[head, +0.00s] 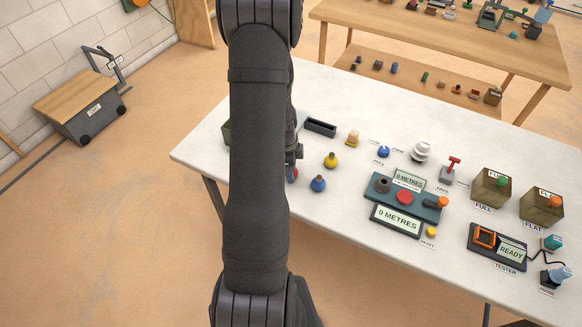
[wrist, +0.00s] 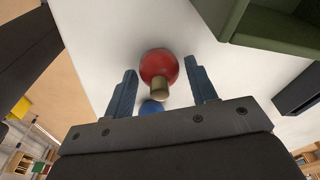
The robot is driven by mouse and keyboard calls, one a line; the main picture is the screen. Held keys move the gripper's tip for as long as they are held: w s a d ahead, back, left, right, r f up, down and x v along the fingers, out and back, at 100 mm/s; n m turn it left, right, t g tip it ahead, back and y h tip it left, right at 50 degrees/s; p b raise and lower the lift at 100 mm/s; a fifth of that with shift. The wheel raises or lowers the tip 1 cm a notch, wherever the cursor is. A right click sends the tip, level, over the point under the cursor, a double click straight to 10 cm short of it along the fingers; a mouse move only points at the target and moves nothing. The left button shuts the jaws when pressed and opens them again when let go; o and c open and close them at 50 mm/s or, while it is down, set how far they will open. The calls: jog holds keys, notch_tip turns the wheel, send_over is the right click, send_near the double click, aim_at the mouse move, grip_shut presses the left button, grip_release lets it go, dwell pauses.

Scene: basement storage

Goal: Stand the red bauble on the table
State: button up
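The red bauble (wrist: 159,66), a shiny ball with a gold cap, shows in the wrist view against the white table (wrist: 100,50). Its cap points toward my gripper's base. My gripper (wrist: 161,72) is open, with one blue-grey finger on each side of the bauble and a visible gap on both sides. In the head view my arm hides most of the gripper and all but a sliver of the red bauble (head: 294,174). I cannot tell whether the bauble rests on the table or how high the fingers are.
A blue bauble (head: 318,184) and a yellow bauble (head: 331,160) stand close by on the right. A green box (wrist: 275,28) is near the gripper. A black tray (head: 320,127) lies behind. A teal device (head: 402,198) stands further right. The table's front-left part is clear.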

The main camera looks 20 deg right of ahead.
jog(key=shift+o, duration=0.5)
jog(key=shift+r, duration=0.1)
notch_tip(320, 180, up, 12)
jog(key=a, duration=0.1)
jog(key=shift+w+a, duration=0.15)
jog(key=shift+w, duration=0.25)
jog(key=f, duration=0.4)
jog(key=d+f, duration=0.1)
jog(key=f, duration=0.7)
jog(key=shift+s+d+f, duration=0.15)
jog(key=shift+s, duration=0.25)
jog(key=shift+r, duration=1.15)
